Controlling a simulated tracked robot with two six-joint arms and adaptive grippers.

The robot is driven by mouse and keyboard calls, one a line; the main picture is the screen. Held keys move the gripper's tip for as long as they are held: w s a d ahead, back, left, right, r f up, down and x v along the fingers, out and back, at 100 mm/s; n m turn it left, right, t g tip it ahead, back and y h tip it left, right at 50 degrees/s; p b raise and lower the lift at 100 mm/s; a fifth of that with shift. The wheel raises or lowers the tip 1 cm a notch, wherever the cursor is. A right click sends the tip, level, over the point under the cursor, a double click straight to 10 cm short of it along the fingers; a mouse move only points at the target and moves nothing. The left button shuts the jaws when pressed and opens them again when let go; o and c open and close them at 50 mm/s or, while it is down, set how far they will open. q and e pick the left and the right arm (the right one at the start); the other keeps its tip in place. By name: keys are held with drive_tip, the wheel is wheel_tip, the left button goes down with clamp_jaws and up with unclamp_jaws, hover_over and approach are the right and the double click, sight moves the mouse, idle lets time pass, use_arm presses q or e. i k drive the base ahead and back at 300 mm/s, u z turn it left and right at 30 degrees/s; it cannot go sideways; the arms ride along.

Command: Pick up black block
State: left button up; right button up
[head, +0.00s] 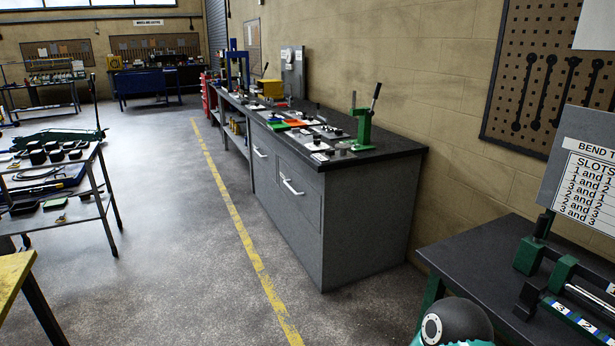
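A small black block-like piece (527,298) shows beside the green fixture (562,272) on the dark bench at the lower right; I cannot tell whether it is a loose block or part of the fixture. Several dark pieces (40,152) also sit on the metal rack at the left, too small to make out well. Neither of my grippers is in view. A rounded dark and teal part at the bottom edge looks like a link of my arm, close to the right bench.
A long grey cabinet bench (300,215) with tools on its black top runs along the wall. The metal rack (103,190) and a yellow-topped table (14,280) stand at the left. A sign board (585,165) rises behind the fixture. The floor between is clear, with a yellow line (232,222).

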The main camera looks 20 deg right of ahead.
sight(533, 291)
drive_tip(key=z, duration=0.5)
drive_tip(key=i, duration=1.1)
drive_tip(key=z, duration=1.1)
drive_tip(key=i, duration=0.25)
drive_tip(key=k, duration=0.8)
drive_tip(key=z, duration=0.2)
drive_tip(key=i, duration=0.65)
drive_tip(key=u, duration=0.05)
